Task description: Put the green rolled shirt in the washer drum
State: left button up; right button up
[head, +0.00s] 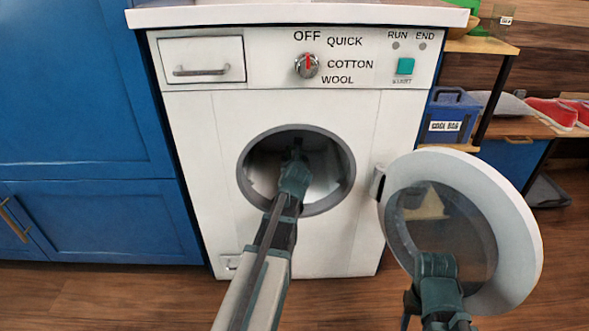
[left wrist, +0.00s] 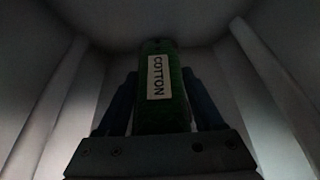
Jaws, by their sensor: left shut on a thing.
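The white washer (head: 210,130) stands ahead with its round door (head: 520,220) swung open to the right. The drum (head: 328,182) is open and grey inside. My left arm reaches through the opening, and my left gripper (head: 296,160) is inside the drum. In the left wrist view the green rolled shirt (left wrist: 178,100), with a "COTTON" label, is held between the two fingers, with pale drum walls around it. The shirt is hidden in the head view. My right gripper (head: 437,264) is in front of the door's glass; its fingertips cannot be made out.
The washer's dial (head: 306,66) has its red mark upward, toward OFF. A closed drawer (head: 203,61) is at top left. Blue cabinets (head: 80,90) stand on the left. A blue cool bag (head: 450,115) is on a shelf at right, with red shoes (head: 553,113) beyond.

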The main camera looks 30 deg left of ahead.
pick_arm(q)
jog(key=shift+f+b, duration=0.35)
jog(key=shift+f, duration=0.55)
jog(key=shift+r, duration=0.15)
pick_arm(e)
jog(key=shift+f, duration=0.75)
pick_arm(q)
jog(key=o, duration=1.5)
jog(key=p+v, duration=0.4)
jog(key=v, duration=0.8)
jog(key=shift+p, duration=0.35)
pick_arm(e)
notch_tip(320, 180, up, 4)
jog(key=shift+r, duration=0.25)
